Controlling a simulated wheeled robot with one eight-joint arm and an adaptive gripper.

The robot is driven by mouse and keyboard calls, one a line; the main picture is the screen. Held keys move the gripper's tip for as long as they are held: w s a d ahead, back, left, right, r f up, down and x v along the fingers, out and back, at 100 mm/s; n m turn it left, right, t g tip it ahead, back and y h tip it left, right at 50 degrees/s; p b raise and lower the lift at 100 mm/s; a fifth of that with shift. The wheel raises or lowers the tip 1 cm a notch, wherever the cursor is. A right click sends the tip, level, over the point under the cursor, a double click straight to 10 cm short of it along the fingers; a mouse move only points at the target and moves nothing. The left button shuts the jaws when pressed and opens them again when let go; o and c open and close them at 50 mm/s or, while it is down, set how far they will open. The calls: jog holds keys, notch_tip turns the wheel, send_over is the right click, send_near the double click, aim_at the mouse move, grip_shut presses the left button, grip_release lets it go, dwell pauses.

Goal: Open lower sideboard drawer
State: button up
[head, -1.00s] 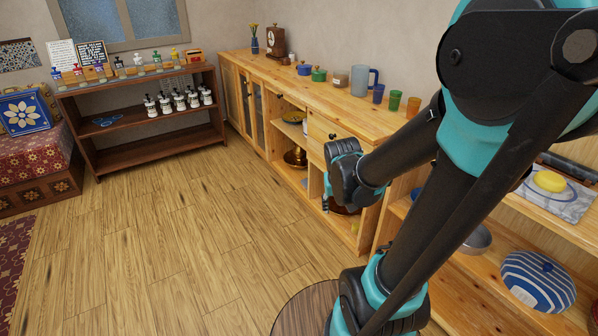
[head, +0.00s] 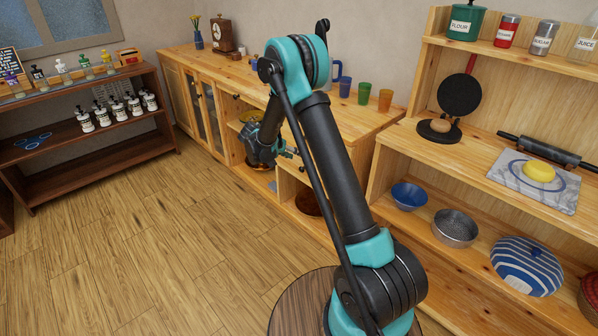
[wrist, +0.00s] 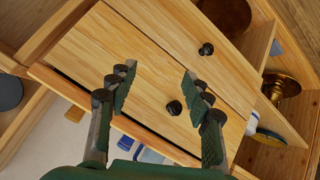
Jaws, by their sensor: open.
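The wrist view is turned roughly upside down and shows two pale wooden drawer fronts of the sideboard, each with a round black knob. The lower drawer (wrist: 178,35) is the one higher in the picture; its knob (wrist: 206,49) sits just beyond my right-hand fingertip. The upper drawer's knob (wrist: 174,108) shows between my fingers. My gripper (wrist: 157,75) is open and empty, its fingers in front of the drawer fronts, with no clear contact. In the head view my gripper (head: 290,152) is beside the sideboard (head: 215,73) front; my arm hides much of the drawers. The lower drawer looks closed.
A brown bowl (head: 308,203) sits in the niche below the drawers. Open shelves at the right hold a blue bowl (head: 409,195) and a metal bowl (head: 455,228). The wooden floor (head: 150,250) at the left is clear.

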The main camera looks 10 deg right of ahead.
jog(key=w+a+f+m+t+h, duration=0.1)
jog(key=w+a+f+m+h, duration=0.1)
jog(key=w+a+f, duration=0.4)
jog(key=m+t+h, duration=0.1)
send_near(300, 170)
jog(key=x, duration=0.9)
jog(key=shift+s, duration=0.1)
jog(key=shift+r, duration=0.1)
jog(key=shift+c, duration=0.5)
grip_shut()
